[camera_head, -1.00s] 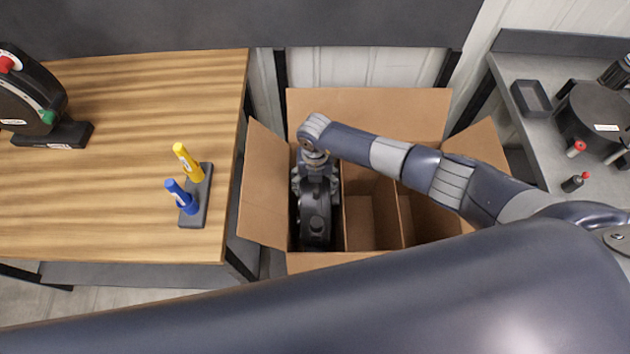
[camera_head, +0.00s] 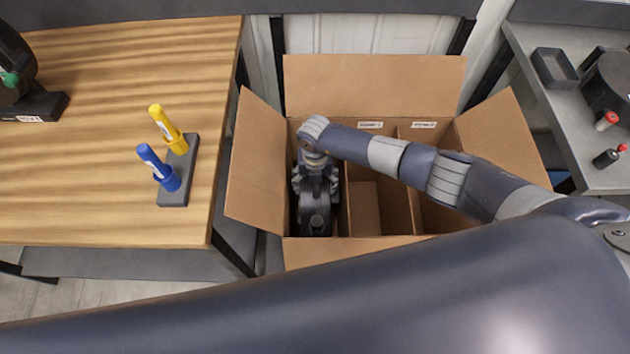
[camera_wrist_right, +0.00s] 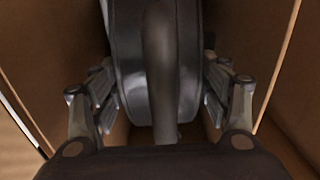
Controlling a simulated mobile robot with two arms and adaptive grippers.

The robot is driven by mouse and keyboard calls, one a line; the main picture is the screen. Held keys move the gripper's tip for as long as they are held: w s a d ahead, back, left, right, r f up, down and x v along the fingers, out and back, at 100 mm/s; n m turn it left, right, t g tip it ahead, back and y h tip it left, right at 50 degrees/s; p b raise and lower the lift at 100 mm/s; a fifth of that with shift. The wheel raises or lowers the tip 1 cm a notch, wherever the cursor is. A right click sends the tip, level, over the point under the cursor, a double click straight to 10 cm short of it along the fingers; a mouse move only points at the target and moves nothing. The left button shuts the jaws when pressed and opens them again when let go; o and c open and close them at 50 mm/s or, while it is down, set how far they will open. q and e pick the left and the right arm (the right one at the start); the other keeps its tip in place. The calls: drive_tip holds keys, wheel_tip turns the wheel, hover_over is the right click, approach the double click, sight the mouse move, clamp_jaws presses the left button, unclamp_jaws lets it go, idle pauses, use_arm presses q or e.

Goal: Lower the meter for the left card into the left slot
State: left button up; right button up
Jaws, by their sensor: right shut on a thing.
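The dark round meter (camera_head: 316,218) is inside the left slot of the cardboard box (camera_head: 375,85), between the box's left wall and a divider. My right gripper (camera_head: 316,182) comes down over the slot and is shut on the meter. In the right wrist view the meter's dark body and handle (camera_wrist_right: 160,70) stand between the fingers (camera_wrist_right: 160,100), with cardboard walls close on both sides. Whether the meter's base touches the slot floor is hidden. My left gripper is out of view.
The middle slot (camera_head: 375,205) looks empty of meters; my right arm partly covers the right slot. A wooden table at left bears a stand (camera_head: 178,185) with blue and yellow markers. A grey bench (camera_head: 535,110) at right holds a tray (camera_head: 555,68) and another dark round device (camera_head: 608,85).

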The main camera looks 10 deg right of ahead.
drive_tip(key=shift+w+a+f+b, duration=0.1)
drive_tip(key=shift+f+b, duration=0.45)
drive_tip(key=shift+f, duration=0.1)
idle(0.9)
drive_tip(key=o, duration=2.2)
drive_tip(key=shift+c, duration=0.2)
drive_tip(key=shift+f, duration=0.1)
wheel_tip(320, 180, up, 12)
drive_tip(key=p, duration=1)
drive_tip(key=shift+p, duration=0.35)
drive_tip(key=shift+s, duration=0.25)
